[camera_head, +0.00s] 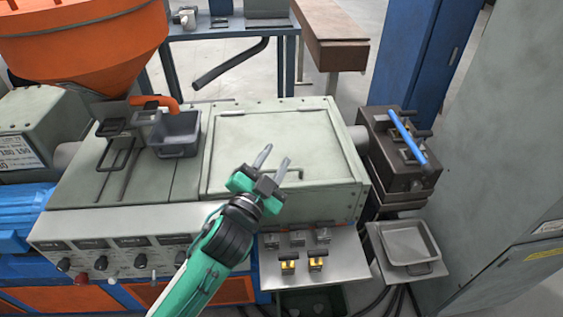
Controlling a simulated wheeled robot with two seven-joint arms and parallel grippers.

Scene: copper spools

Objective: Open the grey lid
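The grey lid (245,135) is a broad flat panel on top of the grey-green machine, and it lies shut. A thin bar handle (299,172) shows near its front edge, partly hidden behind my gripper. My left gripper (275,156) is green and black and comes in from the bottom of the view. Its two grey fingers are apart with nothing between them. They appear over the front part of the lid, just left of the handle's visible end; I cannot tell whether they touch it. My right gripper is not in view.
An orange hopper (85,45) and a grey bin (175,133) stand left of the lid. A dark block with a blue bar (408,138) is at the right. A small shelf (325,268) with yellow-black parts sits below the front edge. A metal tray (408,243) is at lower right.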

